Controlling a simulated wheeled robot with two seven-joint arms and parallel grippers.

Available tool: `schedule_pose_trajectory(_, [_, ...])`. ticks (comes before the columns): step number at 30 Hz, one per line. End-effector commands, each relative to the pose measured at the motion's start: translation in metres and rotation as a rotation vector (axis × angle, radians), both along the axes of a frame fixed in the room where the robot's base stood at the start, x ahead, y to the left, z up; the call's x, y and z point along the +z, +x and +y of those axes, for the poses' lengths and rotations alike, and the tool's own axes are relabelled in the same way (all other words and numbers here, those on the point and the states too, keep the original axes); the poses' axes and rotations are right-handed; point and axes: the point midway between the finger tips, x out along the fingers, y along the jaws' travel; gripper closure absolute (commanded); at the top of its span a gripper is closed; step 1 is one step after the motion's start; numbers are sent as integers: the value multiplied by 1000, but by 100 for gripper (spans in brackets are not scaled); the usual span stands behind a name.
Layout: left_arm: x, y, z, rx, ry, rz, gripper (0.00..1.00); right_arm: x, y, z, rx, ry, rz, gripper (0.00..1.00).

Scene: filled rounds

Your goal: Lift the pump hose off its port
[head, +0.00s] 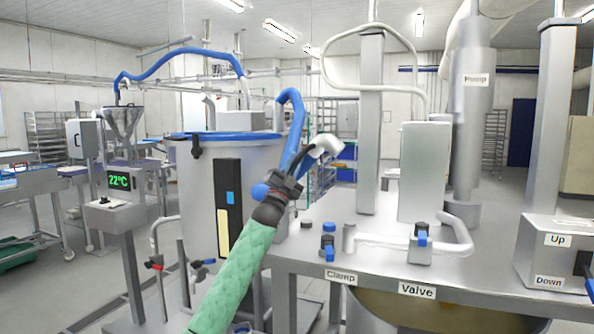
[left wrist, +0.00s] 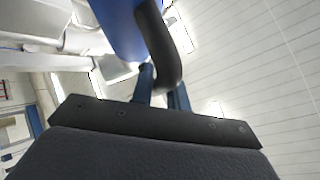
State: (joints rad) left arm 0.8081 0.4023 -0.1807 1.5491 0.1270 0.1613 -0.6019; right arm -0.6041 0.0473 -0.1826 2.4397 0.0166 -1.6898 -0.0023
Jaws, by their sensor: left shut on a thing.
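The blue pump hose (head: 292,112) arches over beside the steel tank and comes down to my left gripper (head: 285,185), at the end of the green-sleeved arm. The gripper is shut on the hose, seemingly at its black handle. In the left wrist view the blue fingers (left wrist: 162,88) close at the black handle (left wrist: 167,50), with the blue hose (left wrist: 118,28) beside it. A white elbow end (head: 326,144) points right, in the air above the table. A short steel stub (head: 349,238) stands on the table, apart from this end; I cannot tell whether it is the port. My right gripper is not in view.
The steel table (head: 310,232) carries a blue-handled clamp (head: 328,247), a valve (head: 421,243) on a white pipe, and an Up/Down box (head: 552,256). The pump column (head: 473,120) and a steel post (head: 371,120) rise behind. The blue-rimmed tank (head: 190,170) stands left.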

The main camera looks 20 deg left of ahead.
Motion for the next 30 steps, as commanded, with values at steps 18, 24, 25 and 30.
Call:
schedule_pose_trajectory(18, [3, 0, 2, 1, -13, 0, 64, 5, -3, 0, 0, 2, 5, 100])
schedule_pose_trajectory(24, [2, 0, 2, 0, -14, 0, 62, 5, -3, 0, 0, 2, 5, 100])
schedule_pose_trajectory(25, [2, 0, 2, 0, -14, 0, 62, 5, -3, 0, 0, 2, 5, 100])
schedule_pose_trajectory(30, [-5, -4, 3, -1, -13, 1, 62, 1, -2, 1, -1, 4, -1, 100])
